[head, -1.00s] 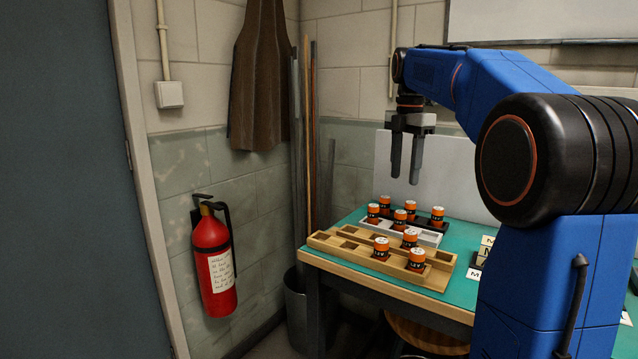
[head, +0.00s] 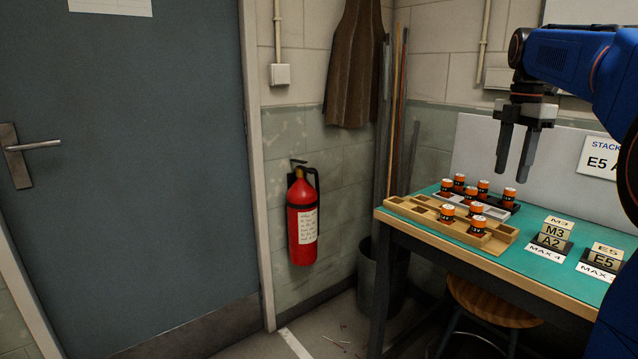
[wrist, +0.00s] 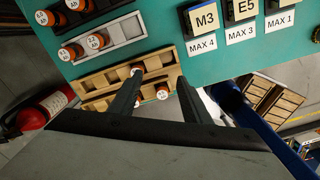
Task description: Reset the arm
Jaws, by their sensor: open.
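My gripper (head: 517,160) is open and empty. It points down and hangs in the air above the bench, above the wooden and grey trays. In the wrist view its two dark fingers (wrist: 155,105) are spread apart over the wooden tray. No object is between them. My blue arm (head: 570,60) reaches in from the right and is bent at the elbow.
A green-topped bench (head: 545,262) carries a wooden tray (head: 425,212) and a grey tray (head: 497,212) with several orange cylinders (head: 447,212). Label stands (head: 553,236) are on the right. A stool (head: 490,305) stands below. A fire extinguisher (head: 302,220) hangs left, beside a door (head: 120,170).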

